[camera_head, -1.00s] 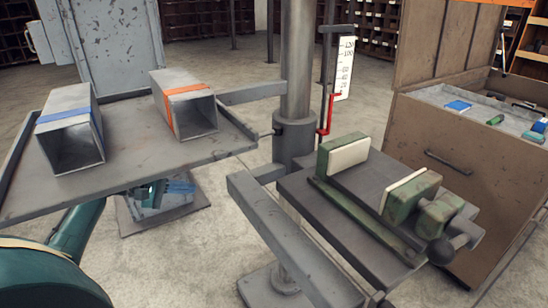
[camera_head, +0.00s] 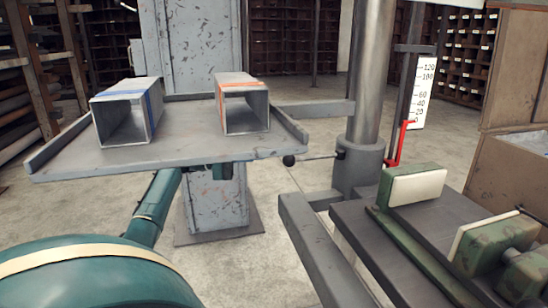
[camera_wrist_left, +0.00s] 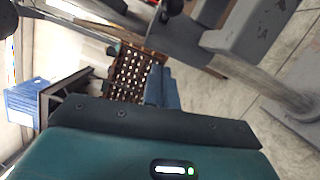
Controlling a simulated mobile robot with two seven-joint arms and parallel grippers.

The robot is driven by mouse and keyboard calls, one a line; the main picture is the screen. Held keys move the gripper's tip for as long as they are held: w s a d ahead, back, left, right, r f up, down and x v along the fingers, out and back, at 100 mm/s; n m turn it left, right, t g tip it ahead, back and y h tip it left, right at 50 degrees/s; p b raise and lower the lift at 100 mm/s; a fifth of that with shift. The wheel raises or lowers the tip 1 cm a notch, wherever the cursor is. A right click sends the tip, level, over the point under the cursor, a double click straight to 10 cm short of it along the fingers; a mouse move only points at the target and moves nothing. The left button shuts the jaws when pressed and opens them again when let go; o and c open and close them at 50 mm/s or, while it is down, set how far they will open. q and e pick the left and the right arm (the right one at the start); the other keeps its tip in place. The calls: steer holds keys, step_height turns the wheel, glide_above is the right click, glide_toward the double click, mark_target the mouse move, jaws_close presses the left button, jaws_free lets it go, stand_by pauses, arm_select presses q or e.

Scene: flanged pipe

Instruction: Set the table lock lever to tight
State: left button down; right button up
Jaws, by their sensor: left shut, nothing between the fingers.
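The table lock lever (camera_head: 314,158) is a thin rod with a black ball knob (camera_head: 289,160). In the head view it sticks out left, nearly level, from the grey collar (camera_head: 358,168) on the column. The knob is just off the tray's right front corner. My left arm reaches from the lower left to beneath the tray, which hides most of my left gripper in the head view. In the left wrist view blue-grey fingers (camera_wrist_left: 163,90) show beyond the dark wrist plate, together and empty. They look apart from the lever. My right gripper is out of view.
The grey tray (camera_head: 180,160) holds two square tubes, one blue-banded (camera_head: 127,112) and one orange-banded (camera_head: 243,104). A grey table (camera_head: 370,240) with a green vise (camera_head: 414,183) stands right. A red pointer (camera_head: 397,147) sits beside a white scale (camera_head: 424,92).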

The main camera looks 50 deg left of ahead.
mark_target(313, 158)
arm_select(q)
steer(key=w+d+r+b, duration=0.1)
steer(key=w+d+b, duration=0.1)
steer(key=w+d, duration=0.3)
steer(key=shift+d+b, duration=0.3)
steer(key=shift+d, duration=2)
steer(key=shift+r, duration=0.1)
